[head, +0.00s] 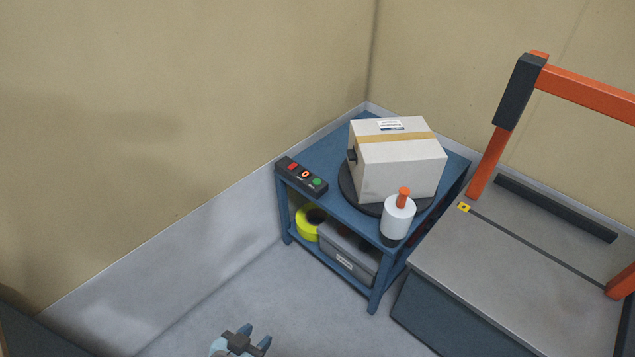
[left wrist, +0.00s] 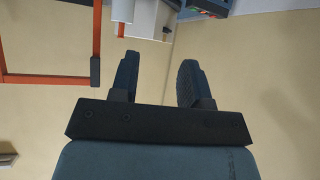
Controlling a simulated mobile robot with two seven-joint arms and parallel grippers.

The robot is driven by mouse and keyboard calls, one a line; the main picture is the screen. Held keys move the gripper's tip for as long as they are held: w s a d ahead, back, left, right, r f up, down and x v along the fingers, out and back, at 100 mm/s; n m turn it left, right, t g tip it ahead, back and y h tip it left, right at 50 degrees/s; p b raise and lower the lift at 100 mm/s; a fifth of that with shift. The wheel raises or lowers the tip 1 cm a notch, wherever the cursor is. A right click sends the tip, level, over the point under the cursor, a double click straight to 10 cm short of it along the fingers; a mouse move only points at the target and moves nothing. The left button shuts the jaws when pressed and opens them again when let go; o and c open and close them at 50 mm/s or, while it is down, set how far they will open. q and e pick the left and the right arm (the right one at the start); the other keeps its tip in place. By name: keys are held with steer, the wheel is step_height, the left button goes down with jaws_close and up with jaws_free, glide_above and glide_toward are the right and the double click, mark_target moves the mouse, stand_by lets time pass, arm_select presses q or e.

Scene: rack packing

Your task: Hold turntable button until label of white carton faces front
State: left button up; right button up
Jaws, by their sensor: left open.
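The white carton (head: 403,168) with a tan tape strip sits on the dark round turntable (head: 347,188) on a blue table. A small white label (head: 390,125) shows on its top face, and a dark piece is at its left side. The button box (head: 290,172) on the table's left edge has a red part, a lit red display and a green button (head: 317,182). It also shows at the top of the left wrist view (left wrist: 207,8). My left gripper (head: 254,337) is open and empty, low in the head view, well apart from the box. My right gripper is out of view.
A white bottle with an orange top (head: 398,217) stands at the blue table's (head: 325,150) front corner. Yellow tape (head: 307,224) and a grey bin (head: 347,252) are on the lower shelf. An orange-framed grey bench (head: 520,265) stands right. Floor before the table is clear.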

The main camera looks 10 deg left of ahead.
arm_select(q)
steer(key=shift+s, duration=0.1)
jaws_close()
stand_by(1.7)
